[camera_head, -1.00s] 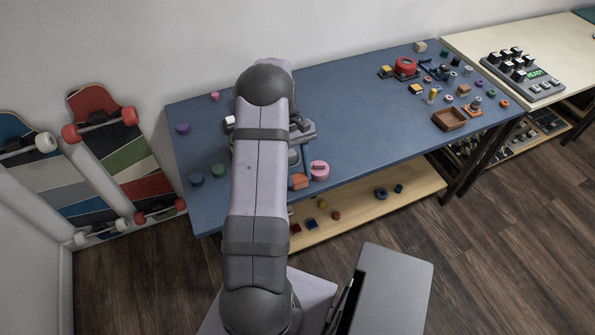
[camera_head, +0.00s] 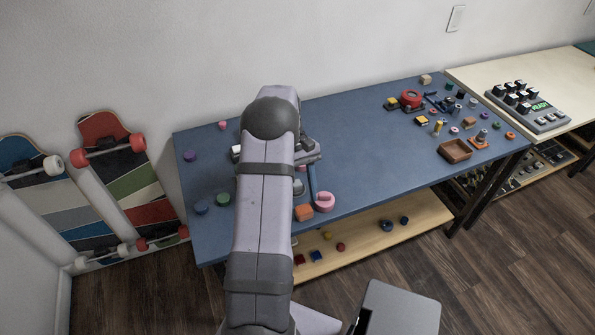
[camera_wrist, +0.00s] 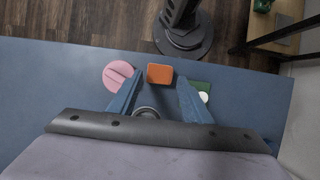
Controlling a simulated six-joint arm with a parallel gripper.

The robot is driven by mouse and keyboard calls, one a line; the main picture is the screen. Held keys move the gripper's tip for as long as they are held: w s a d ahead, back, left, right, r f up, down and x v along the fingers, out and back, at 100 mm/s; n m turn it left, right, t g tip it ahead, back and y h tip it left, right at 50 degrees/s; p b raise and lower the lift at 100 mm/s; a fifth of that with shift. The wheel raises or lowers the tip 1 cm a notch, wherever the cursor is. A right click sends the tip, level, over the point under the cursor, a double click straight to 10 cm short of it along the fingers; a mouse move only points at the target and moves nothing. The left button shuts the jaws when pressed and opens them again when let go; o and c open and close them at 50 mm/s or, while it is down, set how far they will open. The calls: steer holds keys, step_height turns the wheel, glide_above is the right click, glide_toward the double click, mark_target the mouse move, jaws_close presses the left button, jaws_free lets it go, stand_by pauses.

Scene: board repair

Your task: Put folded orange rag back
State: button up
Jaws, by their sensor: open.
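The folded orange rag (camera_head: 304,213) is a small orange block shape lying near the front edge of the blue bench. It also shows in the wrist view (camera_wrist: 160,74), beyond and between the fingertips, not held. My gripper (camera_wrist: 159,88) is open, with blue fingers pointing toward the bench's front edge. In the head view my arm hides much of it; a blue finger (camera_head: 312,182) shows just behind the rag. A pink round piece (camera_wrist: 119,76) lies close to the left finger in the wrist view. A grey round thing (camera_wrist: 146,112) is partly hidden between the fingers.
A green piece with a white disc (camera_wrist: 201,92) lies by the right finger. Small coloured parts, a brown tray (camera_head: 454,150) and a red round item (camera_head: 411,98) stand at the bench's right. The bench middle is clear. A wooden shelf (camera_head: 370,236) with small parts sits below.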

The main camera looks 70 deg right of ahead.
steer(key=v, duration=0.9)
steer(key=shift+b, duration=0.4)
steer(key=w+a+n+t+h, duration=0.1)
steer(key=w+a+n, duration=0.1)
steer(key=w+a, duration=0.75)
steer(key=w+a+n+h, duration=0.25)
steer(key=w+a, duration=0.45)
steer(key=a, duration=0.5)
steer(key=s+a+f+n, duration=0.1)
steer(key=s+a, duration=0.1)
steer(key=a, duration=0.5)
steer(key=s+a+f+n+t, duration=0.1)
steer(key=s+a+n, duration=0.1)
steer(key=a, duration=0.6)
steer(key=s+a+f+n+t, duration=0.1)
steer(key=s+a, duration=0.2)
steer(key=a, duration=0.4)
steer(key=shift+s+a+f, duration=0.2)
steer(key=shift+s+f, duration=0.05)
steer(key=shift+n, duration=0.25)
